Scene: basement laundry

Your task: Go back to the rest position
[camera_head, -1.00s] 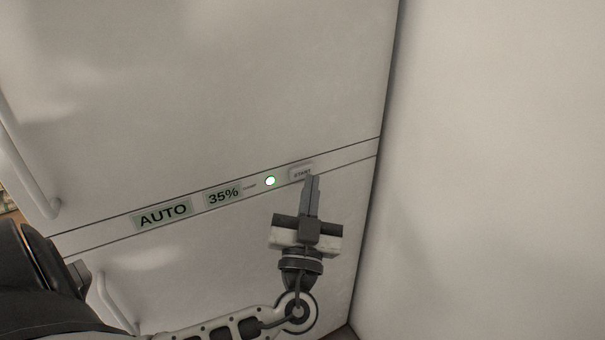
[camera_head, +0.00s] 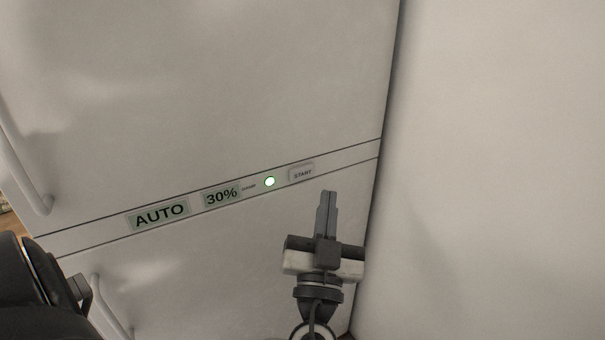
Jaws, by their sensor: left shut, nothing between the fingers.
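My left gripper (camera_head: 327,196) is shut and empty, its fingers pointing up in the picture. Its tips are a little below and to the right of the START button (camera_head: 302,173) and look apart from it. The button sits on the panel strip of a white appliance (camera_head: 230,80). A lit green-white lamp (camera_head: 269,182) is left of the button. The displays read 30% (camera_head: 222,195) and AUTO (camera_head: 159,214). My right gripper is not in view.
A pale wall or panel (camera_head: 490,170) fills the right side, close to my left gripper. An upper handle (camera_head: 25,165) and a lower handle (camera_head: 108,308) stick out from the appliance at the left. A dark part at the lower left seems to be mine.

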